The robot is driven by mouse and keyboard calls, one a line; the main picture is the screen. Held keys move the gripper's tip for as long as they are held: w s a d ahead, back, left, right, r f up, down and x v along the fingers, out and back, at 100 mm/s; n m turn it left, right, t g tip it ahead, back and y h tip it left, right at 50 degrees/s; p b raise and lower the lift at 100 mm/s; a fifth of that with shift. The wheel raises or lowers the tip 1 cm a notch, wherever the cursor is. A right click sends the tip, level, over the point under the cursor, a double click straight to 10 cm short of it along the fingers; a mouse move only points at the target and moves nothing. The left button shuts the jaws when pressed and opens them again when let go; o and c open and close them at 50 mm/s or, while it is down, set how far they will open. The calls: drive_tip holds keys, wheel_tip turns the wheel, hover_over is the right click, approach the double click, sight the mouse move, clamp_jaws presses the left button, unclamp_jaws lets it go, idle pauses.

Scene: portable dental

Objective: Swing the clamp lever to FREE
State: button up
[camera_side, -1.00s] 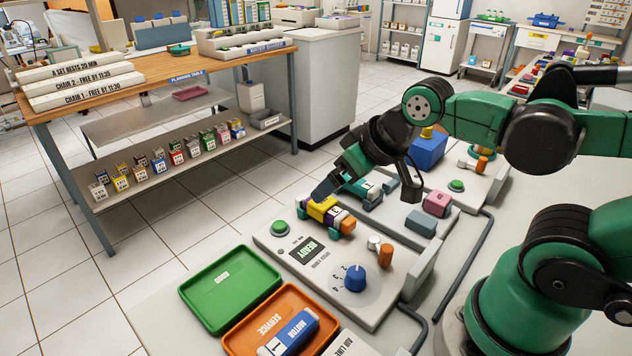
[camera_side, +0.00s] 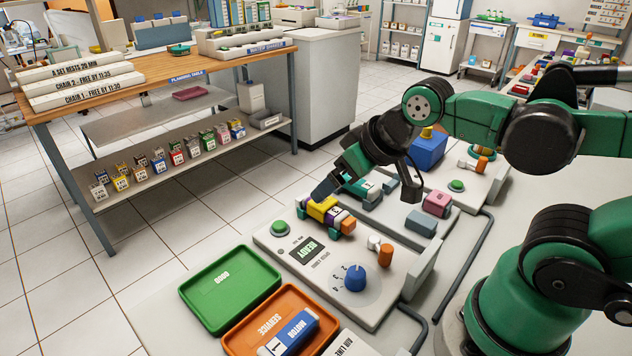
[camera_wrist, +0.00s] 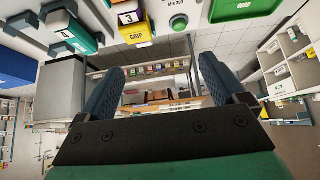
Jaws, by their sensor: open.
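My gripper (camera_wrist: 158,75) is open and empty in the wrist view, with a wide gap between its two dark blue fingers. In the side view it hangs above the bench stations, with one blue fingertip near the yellow, purple and orange handpiece (camera_side: 332,214). That handpiece also shows in the wrist view (camera_wrist: 132,22), with a GRIP label. A small orange-ended lever (camera_side: 385,252) stands on the near panel beside the blue dial (camera_side: 355,279). Another orange-ended piece (camera_side: 481,153) is on the far station. No FREE label is readable, so I cannot tell which is the clamp lever.
A green tray (camera_side: 205,307) and an orange tray (camera_side: 234,340) lie at the front; a blue and white motor (camera_side: 292,331) is in the orange one. A pink block (camera_side: 437,203) and a blue container (camera_side: 429,152) stand behind the near panel. Hoses run along the right.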

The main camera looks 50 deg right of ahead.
idle(0.3)
drive_tip(key=c, duration=0.3)
drive_tip(key=f+m+g, duration=0.1)
drive_tip(key=s+m+g, duration=0.1)
drive_tip(key=s+d+f+m, duration=0.1)
drive_tip(key=shift+s+f+m+g, duration=0.2)
drive_tip(key=shift+f+m+g, duration=0.1)
drive_tip(key=shift+g, duration=0.1)
drive_tip(key=shift+c, duration=1)
drive_tip(key=m+g, duration=0.4)
drive_tip(key=m, duration=0.2)
hover_over(388, 247)
wheel_tip(388, 247, down, 3)
drive_tip(key=shift+r, duration=0.1)
drive_tip(key=shift+f, duration=2.7)
clamp_jaws()
